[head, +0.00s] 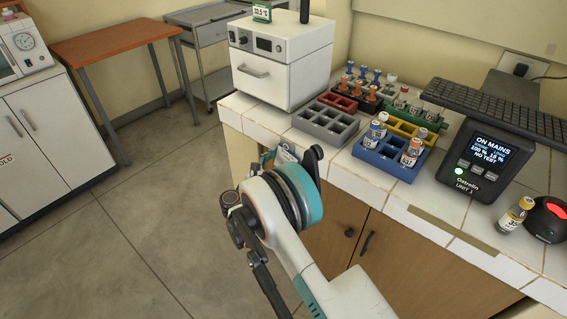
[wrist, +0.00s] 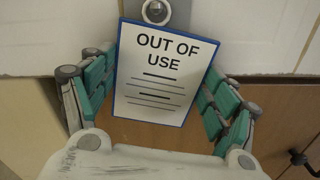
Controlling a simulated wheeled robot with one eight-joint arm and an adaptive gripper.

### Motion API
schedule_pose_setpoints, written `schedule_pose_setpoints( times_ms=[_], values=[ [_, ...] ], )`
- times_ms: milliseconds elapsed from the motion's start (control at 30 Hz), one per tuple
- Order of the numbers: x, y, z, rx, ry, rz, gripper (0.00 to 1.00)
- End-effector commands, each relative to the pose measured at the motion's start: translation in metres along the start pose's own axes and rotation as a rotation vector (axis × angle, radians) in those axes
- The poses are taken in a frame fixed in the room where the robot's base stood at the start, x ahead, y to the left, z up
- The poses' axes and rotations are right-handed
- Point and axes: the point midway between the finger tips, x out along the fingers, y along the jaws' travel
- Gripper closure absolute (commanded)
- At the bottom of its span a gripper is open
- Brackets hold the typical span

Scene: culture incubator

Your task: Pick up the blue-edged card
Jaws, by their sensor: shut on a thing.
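The blue-edged card (wrist: 165,75) is white, reads "OUT OF USE" and faces the wrist camera, slightly tilted. My gripper (wrist: 160,68) is shut on it, with green-padded fingers at its left and right edges. A round metal fitting (wrist: 156,11) shows just above the card's top edge; I cannot tell whether the card touches it. In the head view a small part of the card (head: 285,153) shows at the bench front, and my wrist hides most of it and the fingers.
The tiled bench (head: 425,225) has wooden cupboard doors (head: 405,262) with dark knobs below. On top are a blue rack (head: 372,158) with vials, a grey rack (head: 322,125), a display unit (head: 478,160) and a loose vial (head: 515,217). The floor (head: 130,220) at left is clear.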

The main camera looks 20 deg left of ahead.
Motion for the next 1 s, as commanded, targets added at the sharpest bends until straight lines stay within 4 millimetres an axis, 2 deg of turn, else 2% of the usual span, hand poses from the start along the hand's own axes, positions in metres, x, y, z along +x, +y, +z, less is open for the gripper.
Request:
schedule_pose_setpoints(
  times_ms=[100,267,700,833,1000],
  values=[
    [-0.004,0.002,0.006,0.0,0.0,0.002,0.34],
    [-0.034,0.003,0.006,0.0,0.001,0.004,0.34],
    [-0.141,0.002,0.005,0.0,0.001,0.004,0.34],
    [-0.162,0.002,0.004,0.0,0.001,0.003,0.34],
    [-0.176,0.001,0.004,0.0,0.0,0.001,0.34]
  ],
)
